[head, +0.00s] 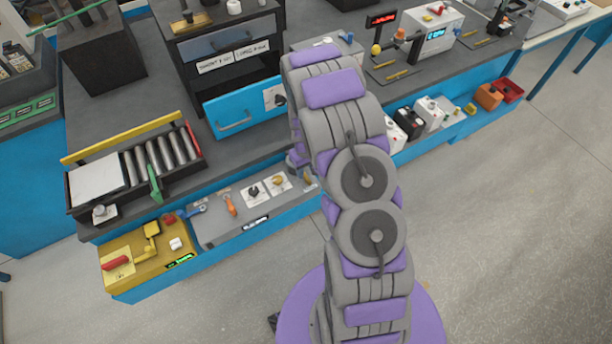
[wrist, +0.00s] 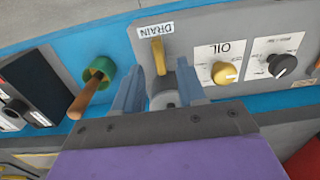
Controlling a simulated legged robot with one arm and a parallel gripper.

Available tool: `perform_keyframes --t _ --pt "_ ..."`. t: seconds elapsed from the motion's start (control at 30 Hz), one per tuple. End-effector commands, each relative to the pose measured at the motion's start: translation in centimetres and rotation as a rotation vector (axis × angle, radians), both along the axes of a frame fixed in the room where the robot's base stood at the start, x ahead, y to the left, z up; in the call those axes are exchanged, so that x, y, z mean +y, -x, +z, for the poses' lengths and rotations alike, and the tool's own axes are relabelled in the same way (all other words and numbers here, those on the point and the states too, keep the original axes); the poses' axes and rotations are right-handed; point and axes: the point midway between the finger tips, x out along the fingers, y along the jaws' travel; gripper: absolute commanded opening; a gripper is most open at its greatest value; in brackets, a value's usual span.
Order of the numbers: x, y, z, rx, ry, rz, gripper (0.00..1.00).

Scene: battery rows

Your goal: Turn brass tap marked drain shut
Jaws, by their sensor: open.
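The brass tap (wrist: 158,56) is on the grey panel in the wrist view, just below a white DRAIN label (wrist: 156,30). Its lever runs up the picture, towards the label, from a round grey hub (wrist: 163,93). My gripper (wrist: 160,66) is open, with one blue-grey finger on each side of the hub and lever. Whether either finger touches the tap cannot be told. In the head view my arm hides most of this area, and my gripper's fingers do not show clearly.
A yellow OIL knob (wrist: 224,72) and a black knob (wrist: 281,65) are to the right of my fingers. A green-collared socket with a brown handle (wrist: 92,97) is close on the left. In the head view, a blue drawer (head: 236,116) stands out above the panel.

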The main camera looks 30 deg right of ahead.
Motion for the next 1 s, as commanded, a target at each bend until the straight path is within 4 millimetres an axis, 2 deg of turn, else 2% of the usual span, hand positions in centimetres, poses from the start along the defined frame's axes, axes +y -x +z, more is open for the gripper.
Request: perform_keyframes --t 0.03,0.1,0.3,0.67,1.0 --pt "0.1 0.2 -1.1 0.005 -0.002 -0.001 0.4" --pt "0.0 0.1 -2.0 0.003 -0.001 -0.001 0.4" --pt "0.0 0.0 -3.6 -0.001 0.0 -0.001 0.4" --pt "0.0 0.0 -3.9 -0.001 0.0 -0.001 0.4" --pt "0.0 0.0 -3.9 0.0 0.0 -0.001 0.08"
